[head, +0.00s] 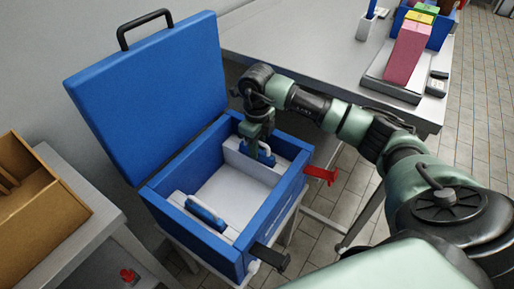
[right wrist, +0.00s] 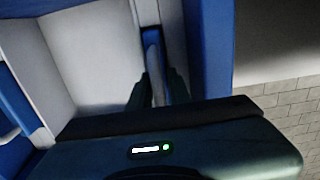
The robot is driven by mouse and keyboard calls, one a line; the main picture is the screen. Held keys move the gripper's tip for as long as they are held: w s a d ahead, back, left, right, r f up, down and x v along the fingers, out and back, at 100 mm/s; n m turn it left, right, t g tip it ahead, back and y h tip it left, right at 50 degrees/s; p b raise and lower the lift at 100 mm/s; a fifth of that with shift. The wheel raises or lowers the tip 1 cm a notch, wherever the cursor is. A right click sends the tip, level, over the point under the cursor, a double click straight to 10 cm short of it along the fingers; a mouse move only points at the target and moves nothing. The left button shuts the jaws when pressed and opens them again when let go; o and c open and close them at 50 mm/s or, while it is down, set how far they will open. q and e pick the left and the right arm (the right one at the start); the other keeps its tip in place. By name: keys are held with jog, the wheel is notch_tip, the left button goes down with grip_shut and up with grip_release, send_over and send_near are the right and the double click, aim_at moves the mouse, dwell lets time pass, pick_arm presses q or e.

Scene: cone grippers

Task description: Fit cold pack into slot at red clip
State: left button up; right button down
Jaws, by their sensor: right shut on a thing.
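The blue cool box (head: 272,215) stands with its lid up. The red clip (head: 320,175) sits on its outer wall near the right corner, at the end of the slot along the back right wall. My right gripper (head: 260,142) is shut on a blue cold pack with a white edge (head: 266,155), reaching down at that slot. In the right wrist view the pack (right wrist: 152,45) shows upright between the fingers (right wrist: 153,88), between a white divider (head: 238,158) and the blue wall. Its lower part is hidden, so I cannot tell how deep it sits. My left gripper is out of view.
Another blue cold pack (head: 206,213) lies in the opposite slot, whose end has a black clip (head: 270,259). The lid (head: 150,95) rises at the back left. A grey table (head: 290,45) stands behind, and a brown box (head: 40,205) at left. The box's middle is empty.

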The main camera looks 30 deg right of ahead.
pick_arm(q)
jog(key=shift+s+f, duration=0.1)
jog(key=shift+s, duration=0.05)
pick_arm(e)
jog(key=c, duration=1.5)
grip_release()
jog(key=shift+o, duration=1)
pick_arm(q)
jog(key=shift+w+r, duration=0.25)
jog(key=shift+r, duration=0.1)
pick_arm(e)
jog(key=shift+r, duration=0.1)
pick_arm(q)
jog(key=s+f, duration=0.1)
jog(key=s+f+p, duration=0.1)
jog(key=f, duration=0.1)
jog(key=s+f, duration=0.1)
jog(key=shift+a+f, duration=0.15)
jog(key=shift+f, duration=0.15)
pick_arm(e)
notch_tip(320, 180, up, 12)
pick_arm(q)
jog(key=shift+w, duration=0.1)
